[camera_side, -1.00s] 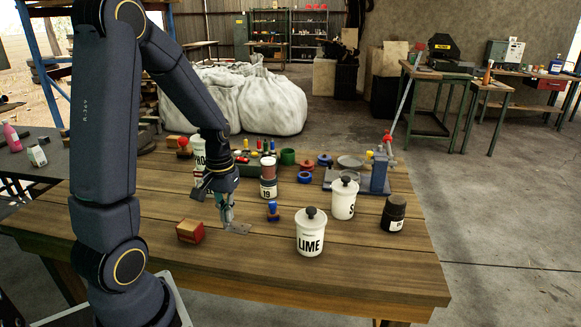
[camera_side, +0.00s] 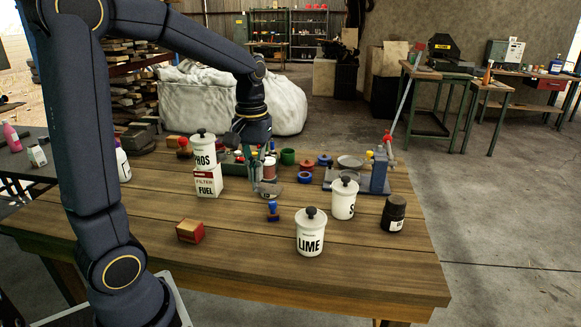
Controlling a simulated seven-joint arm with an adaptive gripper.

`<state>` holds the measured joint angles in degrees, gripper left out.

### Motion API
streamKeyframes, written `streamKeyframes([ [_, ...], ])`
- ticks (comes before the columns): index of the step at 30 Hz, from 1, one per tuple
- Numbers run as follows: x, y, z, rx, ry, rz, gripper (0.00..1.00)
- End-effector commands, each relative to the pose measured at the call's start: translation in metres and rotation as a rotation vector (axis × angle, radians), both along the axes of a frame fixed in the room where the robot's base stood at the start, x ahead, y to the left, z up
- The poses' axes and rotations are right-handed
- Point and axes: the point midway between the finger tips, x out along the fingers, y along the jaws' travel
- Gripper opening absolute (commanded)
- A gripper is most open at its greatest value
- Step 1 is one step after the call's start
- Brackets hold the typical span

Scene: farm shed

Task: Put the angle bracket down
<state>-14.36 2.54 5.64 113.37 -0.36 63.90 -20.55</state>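The angle bracket (camera_side: 268,188) is a small grey metal piece at the lower end of my gripper (camera_side: 263,180), near the middle of the wooden table. My gripper points down and appears shut on the bracket. The bracket is in front of the brown-topped jar (camera_side: 270,167) and hides most of its label. It looks raised above the table, just behind the blue-handled stamp (camera_side: 273,210). I cannot tell whether it touches the jar.
The white LIME canister (camera_side: 311,236), another white canister (camera_side: 343,200) and a dark jar (camera_side: 393,214) stand to the right. The PHOS canister (camera_side: 202,151) sits on the fuel filter box (camera_side: 208,183). A red wooden block (camera_side: 190,231) lies front left.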

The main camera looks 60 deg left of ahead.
Motion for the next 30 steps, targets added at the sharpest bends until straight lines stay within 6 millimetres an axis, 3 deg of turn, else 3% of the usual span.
streamKeyframes([
  [3,0.024,-0.042,0.0,-0.001,-0.002,0.007,0.0],
  [9,0.048,-0.109,-0.001,-0.005,-0.005,0.042,0.0],
  [15,0.056,-0.151,-0.002,-0.009,-0.005,0.067,0.0],
  [26,0.057,-0.154,-0.05,-0.009,-0.002,0.076,0.0],
  [30,0.077,-0.155,-0.063,-0.008,-0.003,0.076,0.0],
])
